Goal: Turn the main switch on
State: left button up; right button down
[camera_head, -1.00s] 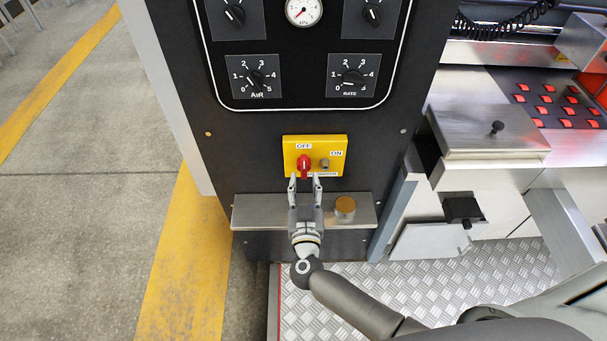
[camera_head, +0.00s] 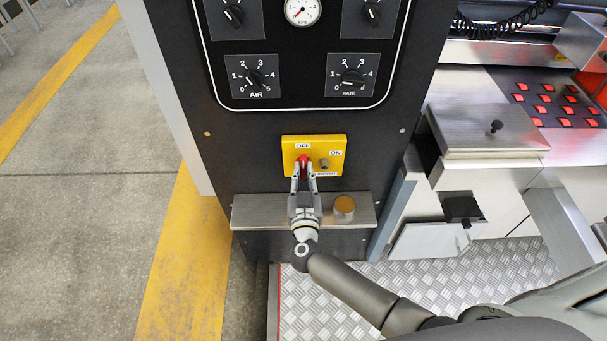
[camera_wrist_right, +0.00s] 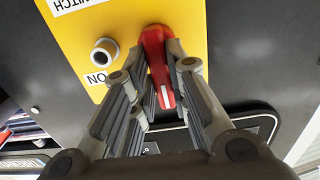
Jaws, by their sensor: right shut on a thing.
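The main switch is a red knob (camera_head: 304,160) on a yellow plate (camera_head: 335,142) with OFF above it and ON to its upper right. The knob points up toward OFF. My right gripper (camera_head: 304,172) reaches up to the knob from below, its fingers closed around it. In the right wrist view the red knob (camera_wrist_right: 158,65) sits between the two fingers of the gripper (camera_wrist_right: 166,85), with a white mark on its end. A small metal peg (camera_wrist_right: 104,52) stands beside it, near the ON label. My left gripper is not in view.
Dials, including AIR (camera_head: 254,82) and RATE (camera_head: 353,82), are above. A metal machine with red buttons stands at the right.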

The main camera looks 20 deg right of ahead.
jog(key=shift+m, duration=0.4)
jog(key=m, duration=0.2)
jog(key=shift+s+d+f+m, duration=0.1)
jog(key=shift+d+m, duration=0.1)
jog(key=shift+m, duration=0.2)
jog(key=m+b, duration=0.1)
jog(key=m, duration=0.3)
jog(key=f+m+b, duration=0.1)
jog(key=m, duration=0.4)
jog(key=d+m+b, duration=0.1)
jog(key=m, duration=0.4)
jog(key=shift+s+f+b, duration=0.15)
jog(key=shift+b, duration=0.25)
jog(key=shift+m, duration=0.3)
jog(key=c, duration=1.4)
grip_release()
